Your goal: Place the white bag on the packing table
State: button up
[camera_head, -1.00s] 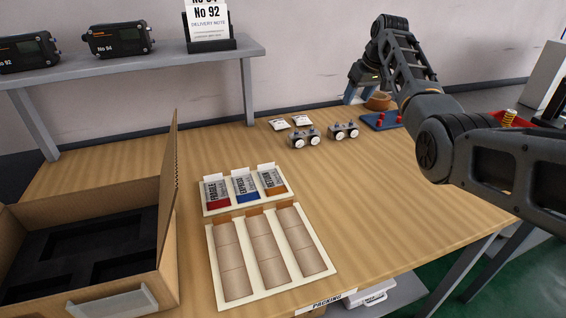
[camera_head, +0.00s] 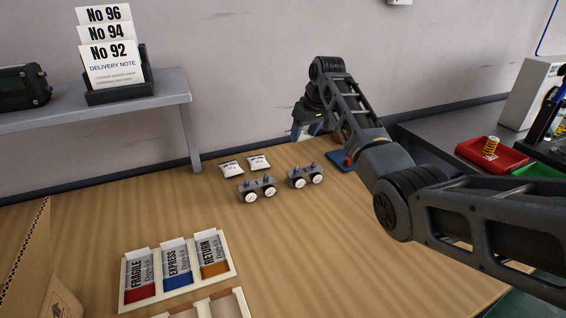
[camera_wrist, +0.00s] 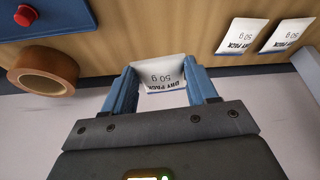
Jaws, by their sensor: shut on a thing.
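A white bag (camera_wrist: 162,74) marked "DRY PACK 50 g" is between the two blue fingers of my gripper (camera_wrist: 160,88) in the wrist view. My gripper is shut on it. In the head view my gripper (camera_head: 306,127) is over the back of the wooden packing table (camera_head: 300,250); its fingertips and the held bag are mostly hidden there. Whether the bag touches the table is unclear. Two more white bags (camera_head: 231,168) (camera_head: 259,162) lie side by side on the table; they also show in the wrist view (camera_wrist: 242,36).
Two gauge units (camera_head: 257,190) (camera_head: 305,177) stand before the loose bags. A blue block with a red button (camera_head: 342,160) and a tape roll (camera_wrist: 43,70) are close to my gripper. A label holder (camera_head: 178,270) and open carton (camera_head: 25,265) are at front left. The table's middle is clear.

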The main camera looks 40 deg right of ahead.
send_over(288, 165)
jog(key=s, duration=0.1)
jog(key=f, duration=0.3)
jog(key=shift+s, duration=0.2)
jog(key=shift+f+p, duration=0.35)
jog(key=shift+f, duration=1.65)
jog(key=shift+f, duration=0.1)
jog(key=o, duration=1)
jog(key=shift+o, duration=0.2)
jog(key=v, duration=1.2)
